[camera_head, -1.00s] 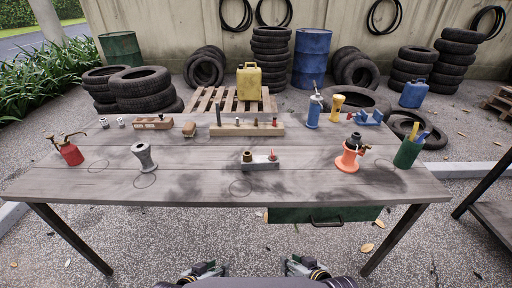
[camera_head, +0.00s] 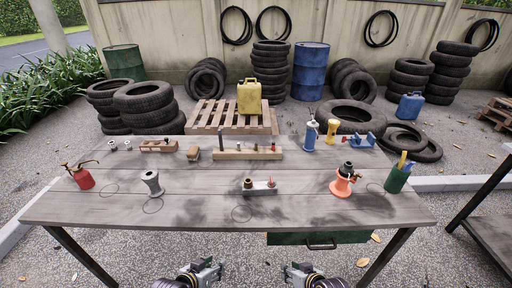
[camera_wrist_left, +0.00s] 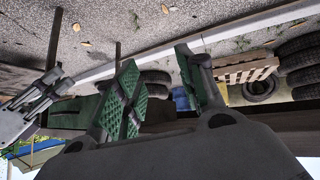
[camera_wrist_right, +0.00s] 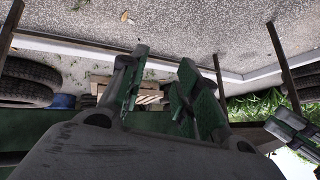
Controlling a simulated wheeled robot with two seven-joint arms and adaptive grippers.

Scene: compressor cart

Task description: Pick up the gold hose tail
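I cannot pick out the gold hose tail for sure, as the small fittings are too small to tell. A brownish-gold fitting (camera_head: 247,183) stands upright on a small grey block (camera_head: 262,191) near the table's front middle, beside a red-topped piece (camera_head: 271,183). Several small upright fittings stand on a long wooden rack (camera_head: 235,155) behind it. My left gripper (camera_head: 207,272) and right gripper (camera_head: 296,271) are in front of the table's near edge, apart from everything on it. Both have spread, empty fingers in the left wrist view (camera_wrist_left: 160,85) and the right wrist view (camera_wrist_right: 158,90).
On the table (camera_head: 205,205) stand a red oil can (camera_head: 83,179), a grey spool-shaped stand (camera_head: 152,184), an orange stand (camera_head: 341,187), a blue bottle (camera_head: 310,136), a yellow torch (camera_head: 331,131) and a green cup (camera_head: 397,179). A green drawer (camera_head: 290,238) hangs under the front edge.

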